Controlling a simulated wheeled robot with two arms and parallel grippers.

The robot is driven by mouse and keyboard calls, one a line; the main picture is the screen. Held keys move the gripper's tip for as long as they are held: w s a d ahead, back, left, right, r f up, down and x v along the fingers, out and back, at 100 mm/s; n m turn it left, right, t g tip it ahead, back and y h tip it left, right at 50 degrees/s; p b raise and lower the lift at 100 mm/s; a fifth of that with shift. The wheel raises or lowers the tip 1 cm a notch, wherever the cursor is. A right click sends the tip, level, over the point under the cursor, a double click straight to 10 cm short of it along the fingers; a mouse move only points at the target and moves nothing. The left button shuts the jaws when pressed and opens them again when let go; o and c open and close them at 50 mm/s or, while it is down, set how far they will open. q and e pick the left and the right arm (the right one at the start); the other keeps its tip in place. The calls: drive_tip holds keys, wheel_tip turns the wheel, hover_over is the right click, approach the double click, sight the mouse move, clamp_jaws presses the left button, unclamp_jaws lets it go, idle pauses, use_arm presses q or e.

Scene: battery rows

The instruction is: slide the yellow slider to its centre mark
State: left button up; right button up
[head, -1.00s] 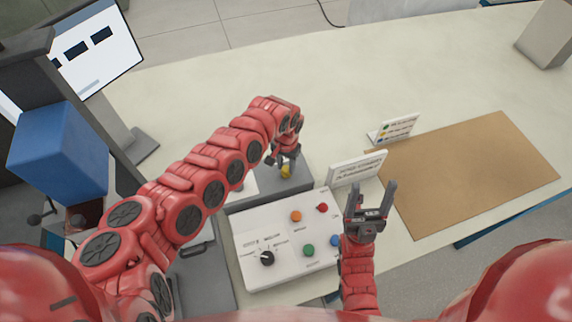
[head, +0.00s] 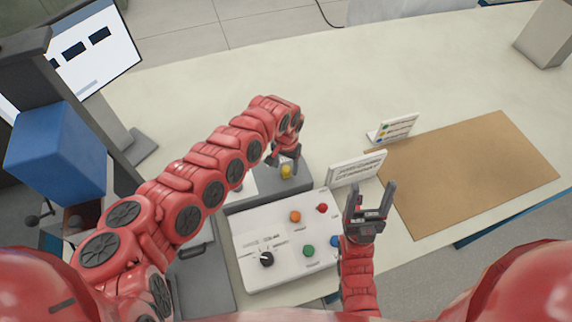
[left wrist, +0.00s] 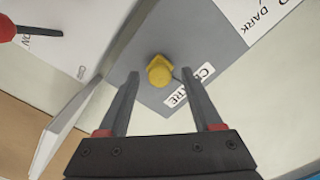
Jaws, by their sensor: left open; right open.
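The yellow slider (left wrist: 160,72) is a small knob on a grey panel. In the left wrist view it stands beside the white CENTRE label (left wrist: 188,90); I cannot tell whether it is exactly on the mark. In the head view the slider (head: 286,172) shows just below my left gripper (head: 284,160). My left gripper is open, with its fingers (left wrist: 160,76) spread on either side of the slider, gaps visible on both sides. A DARK label (left wrist: 268,20) lies farther along the panel. My right gripper (head: 371,200) is open and empty, right of the button panel.
A white panel (head: 275,225) with coloured buttons and a black knob lies in front of the slider panel. A white sign (head: 357,168) and a smaller sign card (head: 393,129) stand to the right. A brown mat (head: 470,175) is clear. A monitor and blue box (head: 58,150) are left.

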sight(286, 168)
use_arm(q)
wheel_tip(286, 168, up, 17)
drive_tip(key=b, duration=0.5)
drive_tip(key=shift+r, duration=0.2)
